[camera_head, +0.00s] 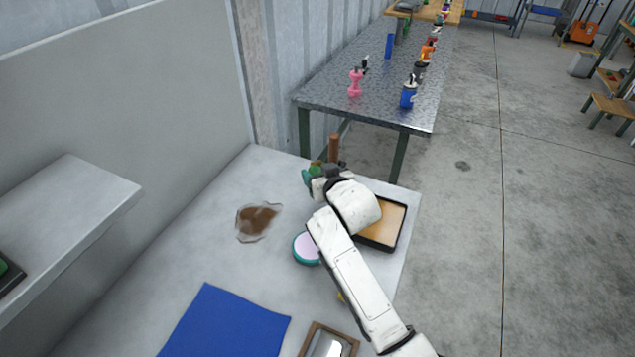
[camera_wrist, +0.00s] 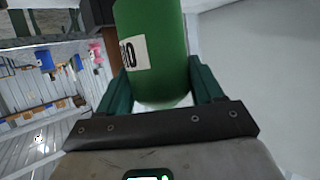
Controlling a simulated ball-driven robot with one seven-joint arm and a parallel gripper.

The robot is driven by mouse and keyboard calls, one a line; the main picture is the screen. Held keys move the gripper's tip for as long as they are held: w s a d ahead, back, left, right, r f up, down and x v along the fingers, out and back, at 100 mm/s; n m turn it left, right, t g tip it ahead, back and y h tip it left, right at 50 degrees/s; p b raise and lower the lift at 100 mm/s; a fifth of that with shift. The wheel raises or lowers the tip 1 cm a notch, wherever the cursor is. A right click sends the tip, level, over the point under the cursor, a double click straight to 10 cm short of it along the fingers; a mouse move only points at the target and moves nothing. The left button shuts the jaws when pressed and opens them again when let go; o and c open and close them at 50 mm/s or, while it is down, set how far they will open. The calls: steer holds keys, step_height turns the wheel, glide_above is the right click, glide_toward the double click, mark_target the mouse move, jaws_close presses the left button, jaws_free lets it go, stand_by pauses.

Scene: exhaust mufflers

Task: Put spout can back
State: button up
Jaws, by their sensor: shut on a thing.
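My gripper (camera_wrist: 162,88) is shut on a green can (camera_wrist: 165,45). The can is a round green cylinder with a white label bearing dark letters, seen between the two teal fingers in the wrist view. Its far end is cut off by the frame edge, so I cannot see a spout. In the head view my gripper (camera_head: 315,174) is over the far end of the light grey worktop (camera_head: 265,168). The can is mostly hidden there behind my wrist. I cannot tell whether it touches the worktop.
A brown cylinder (camera_head: 333,148) stands just beyond my gripper. A black-rimmed tray (camera_head: 402,222), a pink-topped round tin (camera_head: 306,247), a brown spill (camera_head: 257,219) and a blue mat (camera_head: 225,325) are on the worktop. A metal table (camera_head: 375,75) with bottles stands behind. A grey shelf (camera_head: 65,205) juts at left.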

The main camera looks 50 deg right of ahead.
steer(key=shift+w+d+f, duration=0.3)
steer(key=shift+w+f, duration=0.35)
steer(key=shift+f, duration=0.15)
steer(key=shift+w+f+p, duration=0.15)
steer(key=shift+f+p, duration=0.15)
steer(key=shift+f, duration=1.45)
steer(key=shift+f, duration=0.15)
steer(key=o, duration=1)
steer(key=shift+o, duration=0.2)
steer(key=shift+r, duration=0.2)
steer(key=b+v, duration=0.1)
steer(key=v, duration=1.1)
